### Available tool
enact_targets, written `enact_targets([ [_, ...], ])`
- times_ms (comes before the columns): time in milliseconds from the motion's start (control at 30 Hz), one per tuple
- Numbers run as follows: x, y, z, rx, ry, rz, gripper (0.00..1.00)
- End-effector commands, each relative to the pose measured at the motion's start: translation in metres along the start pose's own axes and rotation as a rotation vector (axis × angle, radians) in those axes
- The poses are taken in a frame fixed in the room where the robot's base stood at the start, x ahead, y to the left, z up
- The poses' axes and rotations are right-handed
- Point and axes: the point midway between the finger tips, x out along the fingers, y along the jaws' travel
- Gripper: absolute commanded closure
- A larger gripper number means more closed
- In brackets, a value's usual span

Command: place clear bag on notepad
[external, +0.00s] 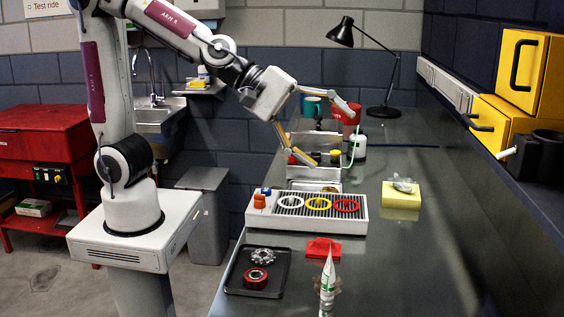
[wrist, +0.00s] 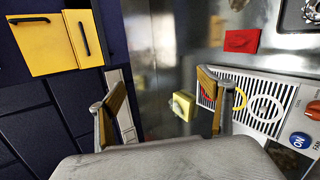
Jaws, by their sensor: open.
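The yellow notepad (external: 401,201) is a thick block lying on the bench, right of the slotted tray. The clear bag (external: 404,184), small and crumpled, rests on top of the notepad. The notepad also shows in the wrist view (wrist: 189,106), between the fingers and beyond them; a pale patch on it may be the bag, but it is too small to tell. My gripper (external: 332,137) is open and empty, raised above the bench to the left of and behind the notepad. Its spread fingers show in the wrist view (wrist: 162,88), apart from the notepad and bag.
A slotted white tray (external: 281,221) holds coloured rings. A black tray (external: 232,284) with metal parts, a red cloth (external: 322,247) and a white-green tube (external: 327,285) lie nearer. A black lamp (external: 385,75) stands behind. Yellow cabinets (external: 531,75) line the right wall. Bench around the notepad is clear.

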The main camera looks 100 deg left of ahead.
Motion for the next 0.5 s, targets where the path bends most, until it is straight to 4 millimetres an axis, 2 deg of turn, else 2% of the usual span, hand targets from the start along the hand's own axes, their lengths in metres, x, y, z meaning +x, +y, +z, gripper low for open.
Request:
enact_targets([
  [33,-0.012,-0.004,0.001,0.079,-0.013,-0.014,0.21],
  [233,-0.053,-0.037,0.004,0.435,-0.066,-0.099,0.21],
  [500,-0.11,-0.089,-0.009,0.907,-0.128,-0.223,0.21],
])
